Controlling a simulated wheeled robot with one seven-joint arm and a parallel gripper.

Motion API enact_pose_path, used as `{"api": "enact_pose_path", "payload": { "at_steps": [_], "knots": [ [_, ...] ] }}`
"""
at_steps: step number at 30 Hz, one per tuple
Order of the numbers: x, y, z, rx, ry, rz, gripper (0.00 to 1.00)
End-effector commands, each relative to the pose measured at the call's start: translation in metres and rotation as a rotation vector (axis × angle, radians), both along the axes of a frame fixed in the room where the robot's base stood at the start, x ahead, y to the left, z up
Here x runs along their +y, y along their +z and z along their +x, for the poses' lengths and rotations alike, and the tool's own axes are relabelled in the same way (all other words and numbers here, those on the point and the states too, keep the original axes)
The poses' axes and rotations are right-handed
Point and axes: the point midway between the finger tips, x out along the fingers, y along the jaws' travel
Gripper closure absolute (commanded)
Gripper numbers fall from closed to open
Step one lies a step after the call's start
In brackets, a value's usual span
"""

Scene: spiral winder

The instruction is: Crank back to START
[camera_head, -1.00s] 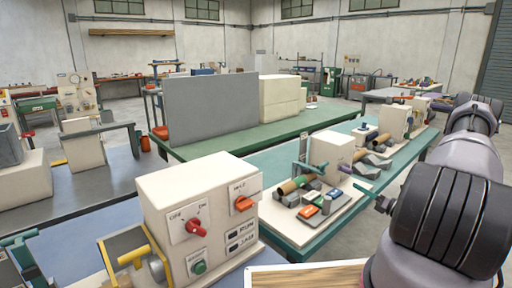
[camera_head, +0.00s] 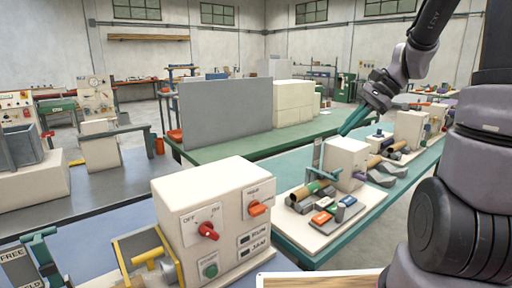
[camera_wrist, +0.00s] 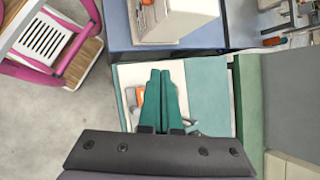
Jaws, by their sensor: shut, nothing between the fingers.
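A cream control box (camera_head: 213,215) stands in the front middle of the head view. It has a red OFF/ON knob (camera_head: 208,231), an orange switch (camera_head: 258,208) and a green button (camera_head: 210,270). RUN and JAM labels are beside them. A yellow handle (camera_head: 147,257) sits at its left by a grey wheel; I cannot tell whether this is the crank. I see no START mark. My gripper (camera_head: 342,131) has teal fingers, shut and empty, in the air over the teal bench. It also shows in the wrist view (camera_wrist: 160,72), above a pale board (camera_wrist: 205,80).
A teal lever (camera_head: 38,236) with a FREE label stands at the left front. The teal bench (camera_head: 330,250) holds a board with tubes, coloured blocks and a cream box (camera_head: 343,160). A grey panel (camera_head: 225,115) stands behind. A pink-framed cart (camera_wrist: 75,60) shows in the wrist view.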

Motion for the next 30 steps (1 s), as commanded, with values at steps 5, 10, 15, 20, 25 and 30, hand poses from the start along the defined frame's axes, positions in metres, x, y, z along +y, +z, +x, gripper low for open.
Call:
{"api": "enact_pose_path", "payload": {
  "at_steps": [5, 10, 15, 20, 25, 30],
  "knots": [
    [0.009, 0.036, -0.042, -0.209, 0.146, -0.217, 1.0],
    [0.009, 0.064, -0.077, -0.418, 0.26, -0.404, 1.0],
    [0.005, 0.088, -0.106, -0.618, 0.345, -0.56, 1.0],
    [0.001, 0.101, -0.121, -0.737, 0.386, -0.644, 1.0],
    [0.0, 0.105, -0.126, -0.776, 0.398, -0.673, 0.46],
    [-0.001, 0.104, -0.123, -0.76, 0.395, -0.665, 0.4]
  ]
}}
